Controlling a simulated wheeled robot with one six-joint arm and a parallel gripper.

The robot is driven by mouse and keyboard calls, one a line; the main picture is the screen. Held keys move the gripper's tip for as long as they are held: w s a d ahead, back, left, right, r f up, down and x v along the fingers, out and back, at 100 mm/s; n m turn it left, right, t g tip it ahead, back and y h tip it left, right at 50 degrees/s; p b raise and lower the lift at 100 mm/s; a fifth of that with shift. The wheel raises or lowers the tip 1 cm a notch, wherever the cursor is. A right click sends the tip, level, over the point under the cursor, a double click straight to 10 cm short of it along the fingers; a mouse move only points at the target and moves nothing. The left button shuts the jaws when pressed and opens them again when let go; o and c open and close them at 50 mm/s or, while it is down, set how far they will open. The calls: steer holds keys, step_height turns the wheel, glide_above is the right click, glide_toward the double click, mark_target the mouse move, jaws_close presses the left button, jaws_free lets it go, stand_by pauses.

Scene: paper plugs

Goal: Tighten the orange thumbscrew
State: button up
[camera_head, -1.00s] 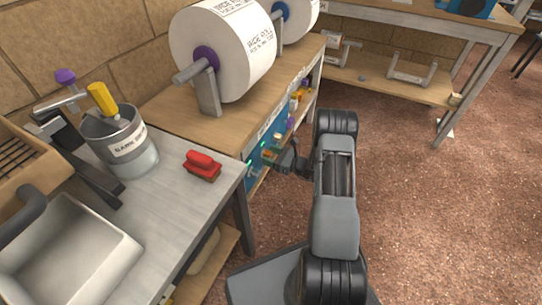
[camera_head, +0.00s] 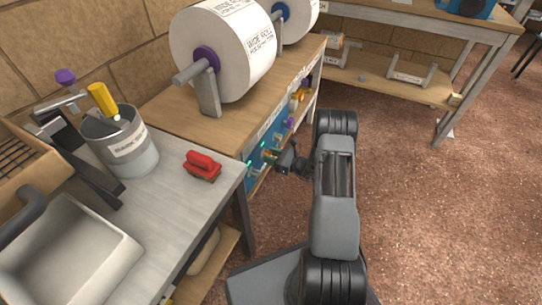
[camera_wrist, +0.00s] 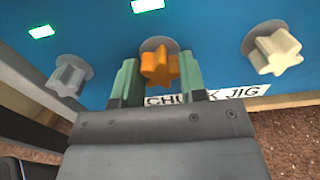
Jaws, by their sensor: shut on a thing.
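The orange thumbscrew (camera_wrist: 159,66) sits on the blue panel (camera_wrist: 200,25) in the middle of the wrist view, star-shaped, in front of a grey round collar. My gripper (camera_wrist: 159,78) has its two green fingers on either side of the thumbscrew, shut on it. In the head view my gripper (camera_head: 282,158) reaches left to the blue panel under the wooden bench; the orange thumbscrew cannot be made out clearly there.
A white thumbscrew (camera_wrist: 275,54) is to the right and another pale one (camera_wrist: 69,76) to the left, both clear of my fingers. Green lights (camera_wrist: 41,31) show above. A label (camera_wrist: 165,100) is partly hidden. A grey table (camera_head: 180,200) stands left; brown floor (camera_head: 430,220) is open right.

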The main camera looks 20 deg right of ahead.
steer(key=o, duration=0.4)
steer(key=shift+c, duration=0.2)
steer(key=c, duration=0.5)
steer(key=shift+c, duration=0.2)
steer(key=shift+o, duration=0.2)
steer(key=shift+m+p, duration=0.75)
steer(key=shift+m, duration=0.95)
steer(key=o, duration=1)
steer(key=shift+o, duration=0.2)
